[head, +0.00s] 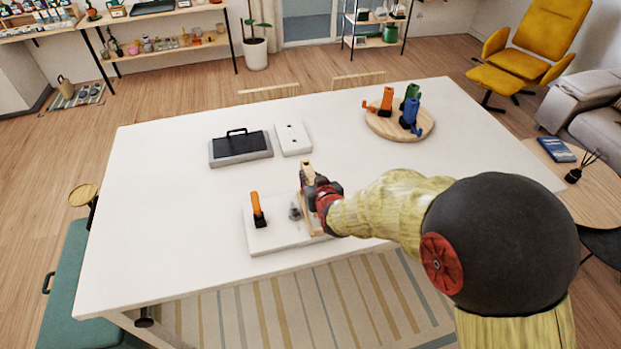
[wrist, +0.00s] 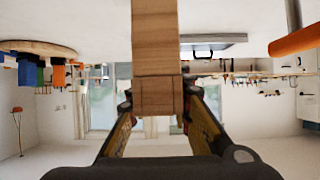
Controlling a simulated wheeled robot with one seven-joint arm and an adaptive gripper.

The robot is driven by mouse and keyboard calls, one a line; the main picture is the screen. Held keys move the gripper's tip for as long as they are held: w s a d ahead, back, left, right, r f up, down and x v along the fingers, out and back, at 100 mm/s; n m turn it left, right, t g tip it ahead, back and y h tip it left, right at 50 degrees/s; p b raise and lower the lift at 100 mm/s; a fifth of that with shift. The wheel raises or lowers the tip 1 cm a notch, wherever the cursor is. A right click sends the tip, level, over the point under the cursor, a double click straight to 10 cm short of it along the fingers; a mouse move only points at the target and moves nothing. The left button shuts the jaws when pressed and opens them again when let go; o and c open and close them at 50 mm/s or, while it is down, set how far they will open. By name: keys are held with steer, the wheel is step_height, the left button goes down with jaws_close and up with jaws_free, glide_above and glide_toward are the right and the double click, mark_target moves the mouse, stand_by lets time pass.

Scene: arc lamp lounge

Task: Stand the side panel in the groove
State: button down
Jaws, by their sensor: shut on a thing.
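The side panel, a pale wooden board, shows in the head view (head: 312,222) and fills the upper middle of the wrist view (wrist: 155,45). My gripper (head: 309,180) is shut on it; the two fingers lie on either side of it in the wrist view (wrist: 157,103). The panel is held upright over the right part of a white base board (head: 268,241) at the table's front. The groove is not discernible, and I cannot tell whether the panel's lower edge touches the base. An orange-handled clamp (head: 256,206) and a small grey metal part (head: 295,211) are on the base, left of the panel.
On the white table (head: 160,230), a grey tray with a black handled top (head: 240,147) and a white block (head: 293,138) lie behind. A round wooden board (head: 386,128) with orange, green and blue clamps stands back right. The table's left side is clear.

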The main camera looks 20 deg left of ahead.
steer(key=shift+f+b, duration=1.4)
steer(key=shift+f, duration=0.45)
steer(key=shift+b, duration=0.8)
stand_by(0.4)
steer(key=shift+f+b, duration=1.85)
steer(key=shift+f, duration=0.15)
steer(key=c, duration=1.5)
jaws_free()
steer(key=shift+c, duration=0.2)
steer(key=shift+s+f, duration=0.1)
steer(key=v, duration=1.2)
